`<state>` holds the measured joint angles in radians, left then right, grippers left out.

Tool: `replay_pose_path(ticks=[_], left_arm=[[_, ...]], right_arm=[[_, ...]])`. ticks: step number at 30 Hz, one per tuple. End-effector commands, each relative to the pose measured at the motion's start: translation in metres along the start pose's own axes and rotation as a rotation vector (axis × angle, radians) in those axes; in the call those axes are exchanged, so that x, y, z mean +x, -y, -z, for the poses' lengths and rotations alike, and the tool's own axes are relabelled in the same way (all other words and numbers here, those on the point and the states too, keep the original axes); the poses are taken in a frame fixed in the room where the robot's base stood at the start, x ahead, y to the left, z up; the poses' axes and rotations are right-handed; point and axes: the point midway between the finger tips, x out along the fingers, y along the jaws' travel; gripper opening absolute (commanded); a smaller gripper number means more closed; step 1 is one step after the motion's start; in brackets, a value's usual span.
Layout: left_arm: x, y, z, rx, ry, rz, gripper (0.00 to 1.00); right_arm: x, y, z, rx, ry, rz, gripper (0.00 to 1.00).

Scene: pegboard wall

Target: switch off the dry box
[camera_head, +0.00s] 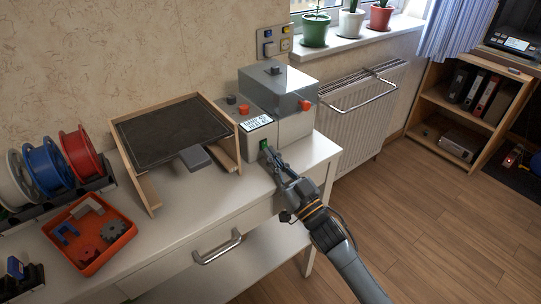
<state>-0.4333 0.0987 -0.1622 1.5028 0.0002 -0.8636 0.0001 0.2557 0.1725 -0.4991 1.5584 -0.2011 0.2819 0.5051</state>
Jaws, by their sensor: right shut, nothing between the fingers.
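The dry box (297,127) is a pale grey unit with a smoky clear lid (277,86), standing at the right end of the white bench. A small lit display (257,123) is on its front left part, with a dark knob and a red knob nearby. A green switch (264,144) shows on its front face. My right gripper (270,156) is shut and empty, its fingertips just below and beside the green switch. I cannot tell whether they touch it. My left gripper is not in view.
A tilted dark panel in a wooden frame (147,190) stands left of the dry box. An orange tray (97,258) of printed parts and several filament spools (47,168) are further left. A drawer handle (217,248) sticks out in front. The floor at right is clear.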

Motion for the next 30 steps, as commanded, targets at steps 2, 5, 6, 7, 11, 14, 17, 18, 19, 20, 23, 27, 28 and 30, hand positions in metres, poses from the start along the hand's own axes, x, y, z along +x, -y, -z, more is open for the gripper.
replay_pose_path(ticks=[2, 5, 6, 7, 11, 14, 17, 18, 19, 20, 23, 27, 28, 30], left_arm=[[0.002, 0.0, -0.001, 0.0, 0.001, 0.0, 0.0], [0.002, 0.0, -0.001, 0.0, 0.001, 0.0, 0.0], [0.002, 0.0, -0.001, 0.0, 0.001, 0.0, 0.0], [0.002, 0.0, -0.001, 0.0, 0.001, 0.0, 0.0], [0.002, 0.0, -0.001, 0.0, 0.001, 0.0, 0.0], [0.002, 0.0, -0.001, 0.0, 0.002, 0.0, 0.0], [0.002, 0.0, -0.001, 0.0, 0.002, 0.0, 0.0], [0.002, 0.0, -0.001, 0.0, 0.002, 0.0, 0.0], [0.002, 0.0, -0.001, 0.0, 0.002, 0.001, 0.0], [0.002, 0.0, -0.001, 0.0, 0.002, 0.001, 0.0], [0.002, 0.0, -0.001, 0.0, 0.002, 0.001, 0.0], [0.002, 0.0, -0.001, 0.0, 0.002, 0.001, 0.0], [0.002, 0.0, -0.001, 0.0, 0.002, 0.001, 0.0], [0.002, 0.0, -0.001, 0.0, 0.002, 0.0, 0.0]], right_arm=[[-0.026, 0.002, -0.02, 0.0, 0.044, -0.001, 0.0], [-0.042, 0.002, -0.018, -0.002, 0.041, -0.001, 0.0], [-0.048, 0.002, -0.017, -0.002, 0.04, -0.001, 0.0], [-0.052, 0.001, -0.015, -0.002, 0.038, -0.002, 0.0], [-0.067, 0.001, -0.013, -0.001, 0.033, -0.002, 0.0], [-0.073, 0.001, -0.011, -0.001, 0.03, -0.002, 0.0], [-0.076, 0.001, -0.01, -0.001, 0.029, -0.003, 0.0], [-0.076, 0.001, -0.01, -0.001, 0.028, -0.003, 0.0], [-0.076, 0.0, -0.009, -0.001, 0.028, -0.003, 0.0], [-0.076, 0.0, -0.009, -0.001, 0.028, -0.003, 0.0], [-0.076, 0.0, -0.009, 0.0, 0.027, -0.003, 0.0], [-0.076, 0.0, -0.009, 0.0, 0.026, -0.005, 0.0], [-0.076, 0.0, -0.009, 0.0, 0.027, -0.005, 0.0], [-0.076, -0.001, -0.01, 0.0, 0.029, -0.008, 0.0]])
